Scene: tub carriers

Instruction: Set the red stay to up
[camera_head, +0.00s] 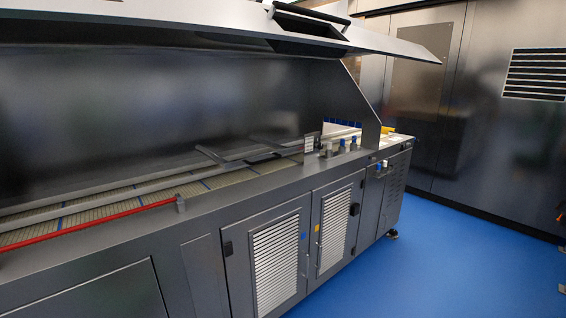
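The red stay (100,222) is a long thin red bar at the left, lying low along the front edge of the grey machine's bed. Its right end lies by a small grey bracket (180,204) on the edge. Its left end runs out of the picture. It looks nearly flat along the bed, not standing upright. Neither of my grippers shows in the head view.
A raised grey hood (200,33) overhangs the bed. Grey rails and dark plates (235,151) lie over the tiled belt. Louvred cabinet doors (275,262) form the machine's front. The blue floor (450,260) at right is mostly clear.

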